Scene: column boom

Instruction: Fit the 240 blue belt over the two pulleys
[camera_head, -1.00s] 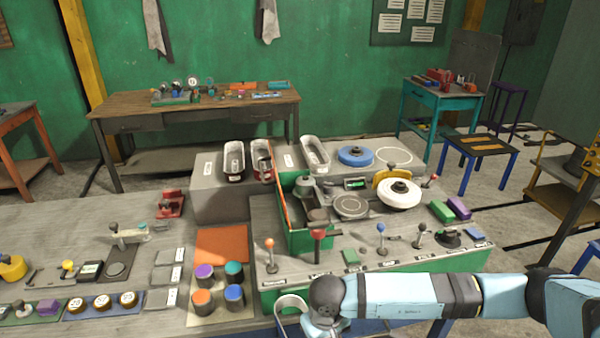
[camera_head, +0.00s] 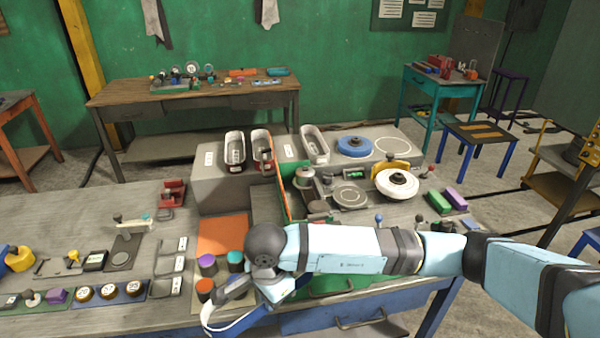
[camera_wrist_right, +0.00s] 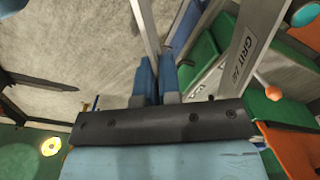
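My right gripper (camera_wrist_right: 157,82) is shut on a pale loop belt (camera_wrist_right: 245,50), whose printed label starts with "GRIT"; the number is unclear. In the head view the belt (camera_head: 212,322) hangs below the gripper at the table's front edge, showing a pale face and blue. Two small grey drums, (camera_head: 305,176) and (camera_head: 318,208), which look like the pulleys, sit on the machine beside an upright green guard (camera_head: 283,200). The belt is apart from them, in front and to the left. My right forearm hides the machine's front levers. My left gripper is not in view.

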